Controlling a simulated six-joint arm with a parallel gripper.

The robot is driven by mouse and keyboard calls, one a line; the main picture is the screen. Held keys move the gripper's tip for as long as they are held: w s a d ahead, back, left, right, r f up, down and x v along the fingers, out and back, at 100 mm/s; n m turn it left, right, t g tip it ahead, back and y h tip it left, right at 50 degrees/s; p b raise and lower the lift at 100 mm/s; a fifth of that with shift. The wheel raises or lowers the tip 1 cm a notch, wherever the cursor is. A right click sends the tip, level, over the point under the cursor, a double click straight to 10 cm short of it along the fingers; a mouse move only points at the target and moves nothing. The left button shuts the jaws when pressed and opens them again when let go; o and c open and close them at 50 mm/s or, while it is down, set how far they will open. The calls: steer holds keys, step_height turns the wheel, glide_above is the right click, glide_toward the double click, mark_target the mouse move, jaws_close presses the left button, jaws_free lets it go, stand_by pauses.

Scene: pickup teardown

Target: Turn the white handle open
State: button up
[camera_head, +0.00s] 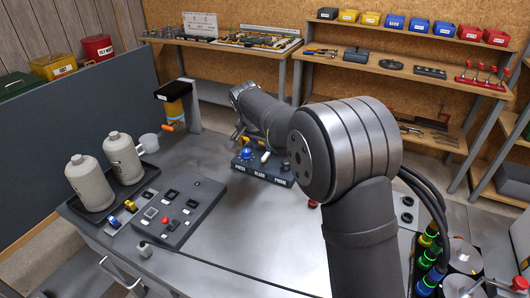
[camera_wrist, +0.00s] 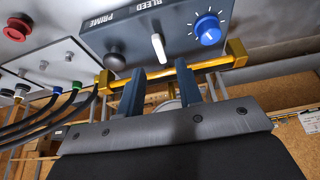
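The white handle (camera_wrist: 158,47) is a short narrow lever on the grey control box (camera_wrist: 185,12), by the BLEED label. In the wrist view it stands nearly upright, tilted slightly. It also shows small in the head view (camera_head: 265,157). A blue dial (camera_wrist: 207,29) is to its right and a dark round knob (camera_wrist: 116,62) to its left, by the PRIME label. My gripper (camera_wrist: 158,69) is open and empty. Its two fingers point at the box, with the handle between and beyond their tips, apparently apart from it. In the head view my arm hides most of the gripper.
A brass pipe (camera_wrist: 205,64) runs along the box's edge, close to my fingers. Black hoses (camera_wrist: 45,123) and a red button (camera_wrist: 17,29) are to the left. In the head view, a switch panel (camera_head: 178,212) and two grey bottles (camera_head: 90,183) stand left on the bench.

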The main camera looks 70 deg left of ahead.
mark_target(265, 155)
steer(key=x, duration=0.5)
steer(key=shift+f, duration=0.15)
jaws_close()
